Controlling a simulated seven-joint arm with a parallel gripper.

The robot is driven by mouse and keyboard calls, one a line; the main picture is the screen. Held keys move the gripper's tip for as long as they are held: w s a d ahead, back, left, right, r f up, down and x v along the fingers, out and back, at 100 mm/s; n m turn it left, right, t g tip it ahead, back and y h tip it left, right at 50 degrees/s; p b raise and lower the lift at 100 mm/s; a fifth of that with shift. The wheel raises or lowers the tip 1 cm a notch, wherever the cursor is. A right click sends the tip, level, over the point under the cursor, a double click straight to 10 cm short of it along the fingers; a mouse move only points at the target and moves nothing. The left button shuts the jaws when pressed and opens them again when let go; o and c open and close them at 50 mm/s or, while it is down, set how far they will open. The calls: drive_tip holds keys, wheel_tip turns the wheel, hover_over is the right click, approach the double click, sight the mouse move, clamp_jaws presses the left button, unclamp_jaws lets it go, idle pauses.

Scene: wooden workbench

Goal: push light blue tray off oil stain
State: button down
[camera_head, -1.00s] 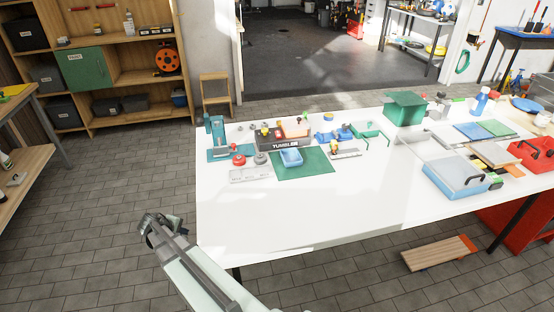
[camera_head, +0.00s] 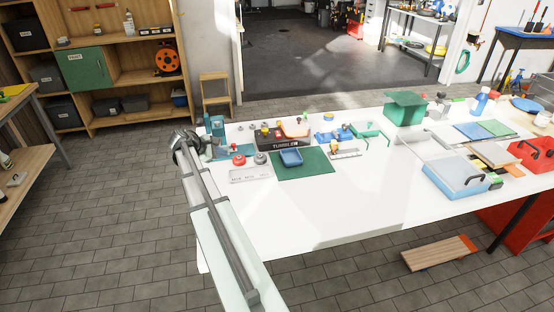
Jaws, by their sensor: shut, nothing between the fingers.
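A small light blue tray (camera_head: 291,158) sits on the dark green mat (camera_head: 310,170) near the middle-left of the white table. It looks darker now, as if in shade. I cannot make out an oil stain; if one is under the tray, the tray hides it. My gripper (camera_head: 182,136) is shut and empty. In the picture it is at the table's left edge, well to the left of the tray and apart from it.
A black "TUMBL" box (camera_head: 282,142) stands right behind the tray. Red round parts (camera_head: 239,160) and a grey marked plate (camera_head: 250,176) lie left of the mat. A larger pale blue box (camera_head: 455,178) is far right. The table front (camera_head: 330,215) is clear.

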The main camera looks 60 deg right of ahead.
sight(284, 162)
drive_tip(key=s+d+r+n+g+y, duration=0.25)
drive_tip(key=s+d, duration=0.25)
drive_tip(key=s, duration=0.5)
drive_tip(key=shift+n+g, duration=0.45)
drive_tip(key=x, duration=1)
drive_tip(key=shift+s+d+f, duration=0.1)
drive_tip(key=shift+s+d, duration=0.65)
drive_tip(key=shift+d, duration=0.2)
drive_tip(key=shift+s+d, duration=0.6)
drive_tip(key=shift+d, duration=0.15)
drive_tip(key=s+d, duration=0.2)
drive_tip(key=d, duration=0.1)
drive_tip(key=s+d, duration=0.6)
drive_tip(key=shift+d, duration=0.2)
